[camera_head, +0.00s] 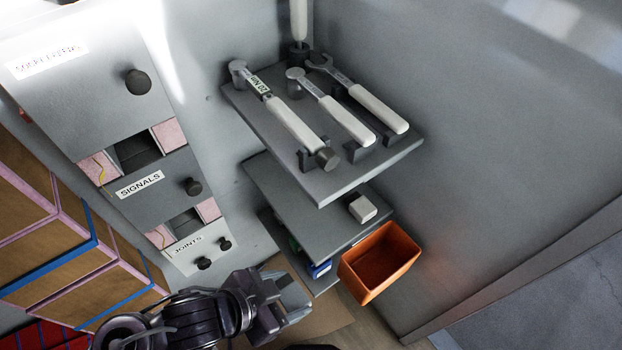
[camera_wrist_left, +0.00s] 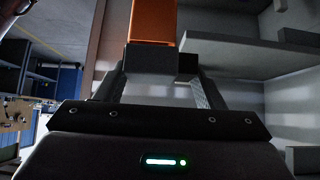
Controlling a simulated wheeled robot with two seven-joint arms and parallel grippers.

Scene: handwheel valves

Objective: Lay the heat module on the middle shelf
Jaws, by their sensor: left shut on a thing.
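My left gripper (camera_head: 294,298) is low in the head view, left of the orange bin and below the shelves' front. In the left wrist view its fingers (camera_wrist_left: 155,85) are shut on a dark block (camera_wrist_left: 160,60), which I take to be the heat module. The block is hard to make out in the head view. The middle shelf (camera_head: 300,205) is a grey board under the top shelf, which hides part of it. A small white block (camera_head: 362,207) lies near its right end. My right gripper is not in view.
The top shelf (camera_head: 388,152) carries several white-handled tools on holders. An open orange bin (camera_head: 380,262) is beside the middle shelf's right end; orange also shows beyond the held block (camera_wrist_left: 153,20). Blue and green items sit on the lower shelf. Labelled drawers (camera_head: 160,185) stand left.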

